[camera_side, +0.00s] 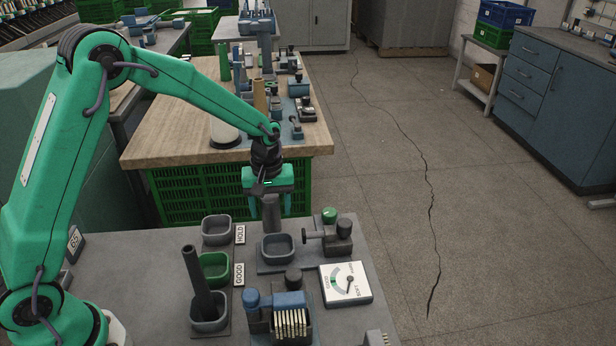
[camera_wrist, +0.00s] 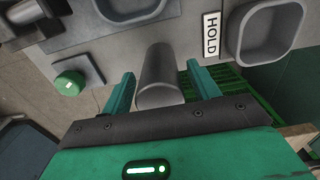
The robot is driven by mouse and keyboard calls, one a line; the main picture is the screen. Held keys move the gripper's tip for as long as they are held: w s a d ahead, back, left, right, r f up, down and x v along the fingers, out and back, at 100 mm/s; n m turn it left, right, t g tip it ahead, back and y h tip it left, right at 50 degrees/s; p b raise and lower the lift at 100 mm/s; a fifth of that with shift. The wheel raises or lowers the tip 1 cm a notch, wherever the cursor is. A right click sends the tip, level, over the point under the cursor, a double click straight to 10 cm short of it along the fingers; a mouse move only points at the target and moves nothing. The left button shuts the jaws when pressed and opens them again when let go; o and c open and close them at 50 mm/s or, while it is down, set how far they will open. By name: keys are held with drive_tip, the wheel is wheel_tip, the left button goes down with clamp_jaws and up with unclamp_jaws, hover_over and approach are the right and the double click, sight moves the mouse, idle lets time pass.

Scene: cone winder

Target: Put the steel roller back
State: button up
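A plain grey cylinder, which looks like the steel roller (camera_side: 271,214), stands upright at the far side of a grey cup (camera_side: 277,250); its foot is hidden, so I cannot tell what it rests on. My gripper (camera_side: 271,213) points down over it, with one finger on each side. The roller also shows in the wrist view (camera_wrist: 159,78), end-on between the two fingers of my gripper (camera_wrist: 161,70). Narrow gaps show between the fingers and the roller, so the gripper is open around it.
A grey cup (camera_side: 216,230) marked HOLD and a green cup (camera_side: 214,268) marked GOOD stand at left. A tall dark rod (camera_side: 198,282) leans in another cup. A knobbed fixture (camera_side: 331,238), a dial gauge (camera_side: 345,284) and a slotted rack (camera_side: 288,322) are close by.

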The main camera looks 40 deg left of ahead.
drive_tip(key=shift+r, duration=0.1)
wheel_tip(320, 180, up, 11)
drive_tip(key=shift+r, duration=0.6)
idle(0.4)
idle(0.5)
